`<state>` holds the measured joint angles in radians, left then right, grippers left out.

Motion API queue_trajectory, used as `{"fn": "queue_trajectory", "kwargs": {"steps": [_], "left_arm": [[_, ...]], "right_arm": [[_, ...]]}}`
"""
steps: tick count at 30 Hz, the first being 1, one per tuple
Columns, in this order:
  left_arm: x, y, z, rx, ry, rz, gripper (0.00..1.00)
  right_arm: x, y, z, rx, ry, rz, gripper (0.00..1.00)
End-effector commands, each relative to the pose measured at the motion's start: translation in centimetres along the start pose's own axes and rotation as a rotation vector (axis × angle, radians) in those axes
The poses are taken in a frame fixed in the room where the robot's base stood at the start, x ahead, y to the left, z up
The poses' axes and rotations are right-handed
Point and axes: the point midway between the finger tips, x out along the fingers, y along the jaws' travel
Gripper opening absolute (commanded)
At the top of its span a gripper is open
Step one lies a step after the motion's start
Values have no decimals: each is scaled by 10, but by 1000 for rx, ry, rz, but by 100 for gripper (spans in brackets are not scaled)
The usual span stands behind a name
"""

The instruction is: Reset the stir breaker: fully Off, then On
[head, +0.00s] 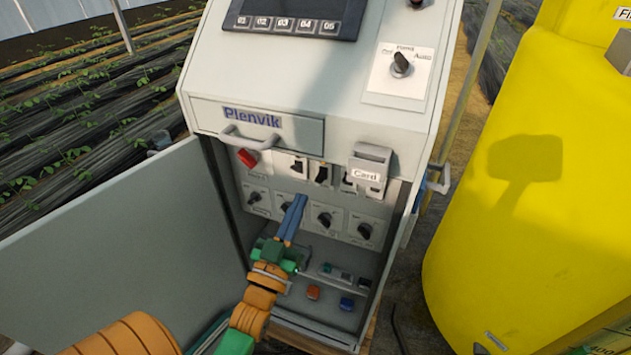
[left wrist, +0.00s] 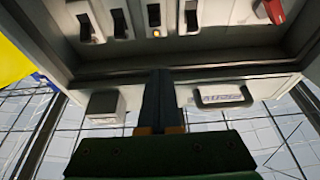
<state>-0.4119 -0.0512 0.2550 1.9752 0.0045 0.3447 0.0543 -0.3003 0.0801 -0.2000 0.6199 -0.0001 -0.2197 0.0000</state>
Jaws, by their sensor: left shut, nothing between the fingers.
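A row of black breaker switches (head: 321,173) sits inside the open cabinet, under the drawer front; it also shows in the left wrist view (left wrist: 119,24), which is upside down. A small amber lamp (left wrist: 156,33) glows beside one switch. The labels are too small to read, so I cannot tell which is the stir breaker or its position. My left gripper (head: 298,202) is shut and empty, its blue fingers pointing up toward the row in front of the rotary knobs. Its dark fingers (left wrist: 160,78) appear apart from the switches in the left wrist view. My right gripper is not in view.
A red rotary handle (head: 247,158) is left of the breakers. Rotary knobs (head: 325,219) line the panel below. The open door (head: 130,250) stands left; a yellow tank (head: 520,200) stands right.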

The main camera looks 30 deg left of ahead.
Motion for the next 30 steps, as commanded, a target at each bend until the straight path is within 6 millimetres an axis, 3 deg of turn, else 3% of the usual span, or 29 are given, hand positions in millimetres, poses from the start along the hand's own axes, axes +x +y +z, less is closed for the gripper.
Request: {"fn": "queue_trajectory", "kwargs": {"steps": [14, 16, 21, 30], "left_arm": [[99, 0, -3, -1, 2, 0, 0], [92, 0, 15, -1, -6, -1, 0], [84, 0, 34, 0, -3, 0, 0], [82, 0, 38, 0, 0, 0, 0]], "right_arm": [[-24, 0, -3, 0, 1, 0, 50], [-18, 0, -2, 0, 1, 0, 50], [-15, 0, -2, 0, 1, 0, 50], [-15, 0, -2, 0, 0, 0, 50]]}}
